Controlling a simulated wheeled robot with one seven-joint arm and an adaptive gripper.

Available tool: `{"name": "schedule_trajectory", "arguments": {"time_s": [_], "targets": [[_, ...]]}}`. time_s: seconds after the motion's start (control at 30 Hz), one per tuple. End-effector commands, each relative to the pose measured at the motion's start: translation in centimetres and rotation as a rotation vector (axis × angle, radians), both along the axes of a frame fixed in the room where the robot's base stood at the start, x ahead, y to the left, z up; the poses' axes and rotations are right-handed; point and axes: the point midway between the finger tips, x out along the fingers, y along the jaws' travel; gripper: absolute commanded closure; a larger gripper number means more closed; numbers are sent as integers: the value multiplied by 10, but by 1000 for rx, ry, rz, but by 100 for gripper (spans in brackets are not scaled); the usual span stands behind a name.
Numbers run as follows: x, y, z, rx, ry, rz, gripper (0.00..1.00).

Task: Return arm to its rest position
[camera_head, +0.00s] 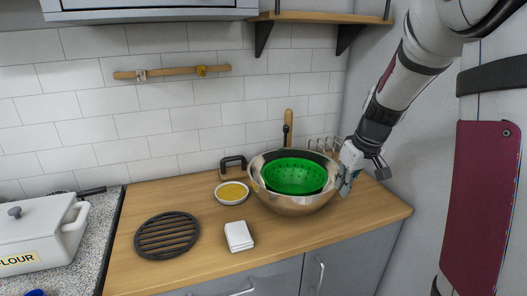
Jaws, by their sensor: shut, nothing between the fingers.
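My arm reaches in from the upper right, and my gripper (384,174) hangs above the right end of the wooden counter. Its fingers are shut and I see nothing held between them. It is just right of a large metal bowl (292,206). A green colander (294,176) sits inside the bowl. A pale piece beside the wrist lies close to the bowl's right rim, and I cannot tell whether it touches the rim.
A small bowl of yellow contents (231,194), a folded white cloth (239,236) and a round black trivet (167,235) lie on the counter (200,274). A white flour container (37,232) stands at left. A wooden shelf (318,16) overhangs the back. A dark red panel (481,205) is at right.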

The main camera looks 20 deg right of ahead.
Motion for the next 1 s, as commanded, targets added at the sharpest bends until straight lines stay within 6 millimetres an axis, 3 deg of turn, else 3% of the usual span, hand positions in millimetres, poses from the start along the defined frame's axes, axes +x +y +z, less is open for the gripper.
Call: {"name": "schedule_trajectory", "arguments": {"time_s": [0.17, 0.37, 0.5, 0.7, 1.0], "targets": [[-3, 7, 6, 6, -7, 0, 100], [-32, 56, 44, 46, -40, -3, 100], [-67, 97, 71, 69, -60, -8, 100], [-127, 144, 95, 69, -85, -20, 100], [-204, 177, 100, 19, -135, -66, 100]]}}
